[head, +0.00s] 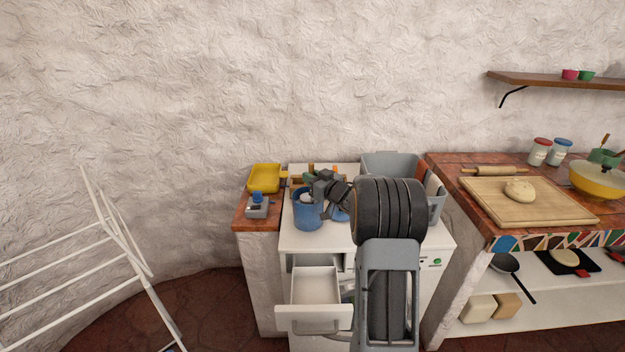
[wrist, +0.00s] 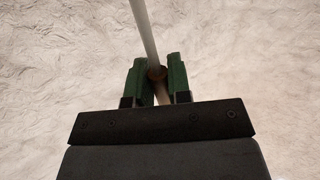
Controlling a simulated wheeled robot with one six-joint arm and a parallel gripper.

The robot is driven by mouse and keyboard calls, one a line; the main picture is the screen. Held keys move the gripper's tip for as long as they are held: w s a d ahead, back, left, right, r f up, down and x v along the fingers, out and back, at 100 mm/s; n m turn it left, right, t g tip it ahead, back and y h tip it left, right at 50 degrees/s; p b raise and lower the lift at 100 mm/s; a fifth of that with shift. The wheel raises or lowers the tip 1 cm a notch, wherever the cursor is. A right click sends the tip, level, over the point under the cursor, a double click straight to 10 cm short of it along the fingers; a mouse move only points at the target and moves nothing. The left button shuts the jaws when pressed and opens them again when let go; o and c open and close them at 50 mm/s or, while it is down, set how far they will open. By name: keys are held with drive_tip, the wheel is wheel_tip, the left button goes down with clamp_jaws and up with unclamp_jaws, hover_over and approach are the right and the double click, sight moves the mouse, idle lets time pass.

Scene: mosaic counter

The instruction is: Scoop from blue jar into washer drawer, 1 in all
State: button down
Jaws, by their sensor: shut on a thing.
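The blue jar (head: 308,216) stands on top of the white washer, near its left side. Something white shows at the jar's mouth, but I cannot tell whether it is powder or part of a scoop. My gripper (head: 309,179) is just above and behind the jar's mouth. In the wrist view my gripper (wrist: 158,80) is shut on the handle of a scoop (wrist: 143,28), a pale rod with a brown part between the green fingers. The scoop's bowl is not clearly seen. The washer drawer (head: 315,290) is pulled open below the jar and looks empty.
A yellow tray (head: 265,178) and a small grey holder (head: 259,211) stand on the ledge at left. A grey tub (head: 385,162) is at the washer's back right. A blue item (head: 340,214) lies right of the jar. A white drying rack (head: 125,240) stands at far left.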

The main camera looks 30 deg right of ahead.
drive_tip(key=shift+r+p, duration=2.35)
drive_tip(key=shift+r, duration=1.05)
